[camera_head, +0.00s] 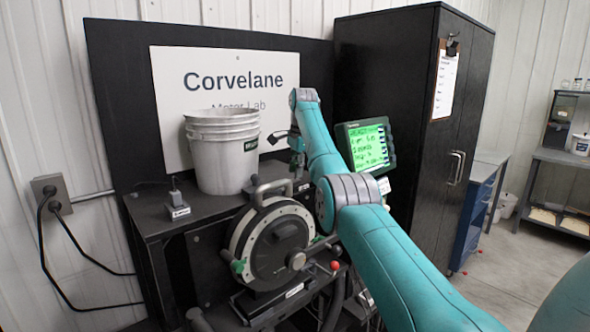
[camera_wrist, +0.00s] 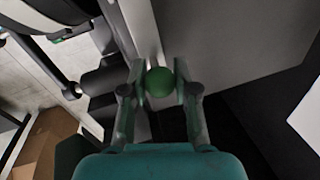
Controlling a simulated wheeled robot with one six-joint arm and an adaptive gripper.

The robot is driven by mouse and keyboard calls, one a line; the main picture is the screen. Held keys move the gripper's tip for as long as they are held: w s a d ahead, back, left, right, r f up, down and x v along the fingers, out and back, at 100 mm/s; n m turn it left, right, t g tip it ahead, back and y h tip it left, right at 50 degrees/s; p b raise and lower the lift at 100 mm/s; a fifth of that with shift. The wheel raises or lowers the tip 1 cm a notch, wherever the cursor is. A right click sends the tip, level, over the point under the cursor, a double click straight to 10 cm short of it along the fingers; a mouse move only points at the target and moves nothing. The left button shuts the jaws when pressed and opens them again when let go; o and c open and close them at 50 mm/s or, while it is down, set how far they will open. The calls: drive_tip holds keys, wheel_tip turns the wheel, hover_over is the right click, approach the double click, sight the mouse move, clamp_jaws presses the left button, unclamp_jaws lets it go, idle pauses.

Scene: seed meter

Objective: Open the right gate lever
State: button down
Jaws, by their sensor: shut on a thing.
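The seed meter (camera_head: 277,252), a round dark housing with a pale ring, stands on the dark bench in the head view. In the wrist view, my gripper (camera_wrist: 160,70) has its two fingers on either side of a green ball knob (camera_wrist: 159,84) and is shut on it. The knob appears to be the end of the gate lever; its shaft is hidden.
A stack of pale buckets (camera_head: 222,150) stands on the bench behind the meter. A lit green display (camera_head: 367,147) is right of my arm, before a black cabinet (camera_head: 410,110). A red ball knob (camera_head: 335,265) sits low, right of the meter. Open floor lies at right.

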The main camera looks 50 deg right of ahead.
drive_tip(key=shift+a, duration=0.2)
drive_tip(key=shift+d, duration=0.15)
drive_tip(key=c, duration=0.9)
unclamp_jaws()
drive_tip(key=shift+o, duration=0.2)
drive_tip(key=shift+r, duration=0.1)
drive_tip(key=r, duration=0.2)
drive_tip(key=s+r, duration=0.1)
drive_tip(key=r, duration=0.4)
drive_tip(key=shift+s+a, duration=0.15)
drive_tip(key=shift+a, duration=0.2)
drive_tip(key=shift+r, duration=0.1)
